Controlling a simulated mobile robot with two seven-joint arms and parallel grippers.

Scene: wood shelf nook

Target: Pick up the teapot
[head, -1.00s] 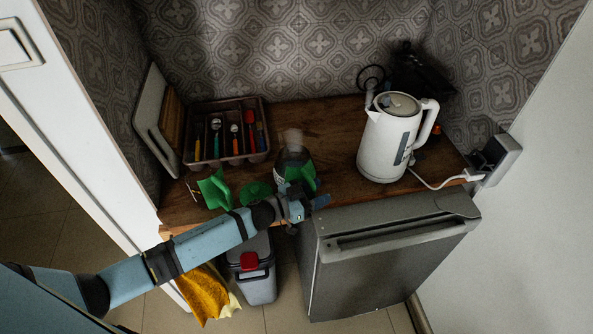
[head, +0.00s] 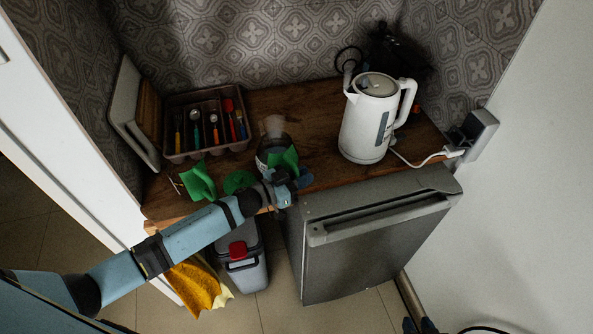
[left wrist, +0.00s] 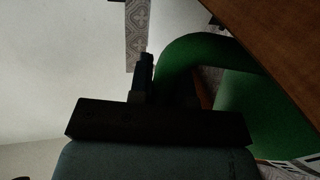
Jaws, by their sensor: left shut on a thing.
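The teapot is green; its parts show on the wooden counter in the head view, with a spout-like piece (head: 198,182) at the left and a handle-like piece (head: 283,159) at the right. My left gripper (head: 289,187) is at the right part, near the counter's front edge, and shut on the teapot. In the left wrist view the green handle (left wrist: 195,48) curves beside my dark finger (left wrist: 145,75); the exact contact is hidden in shadow. My right gripper (head: 419,325) seems to show only as two dark, separated tips at the bottom edge of the head view.
A white kettle (head: 367,128) stands at the counter's right. A glass jar (head: 273,142) is just behind the teapot. A cutlery tray (head: 236,147) and white board (head: 127,115) stand at the left. A grey appliance (head: 375,245) and a bin (head: 248,275) are below.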

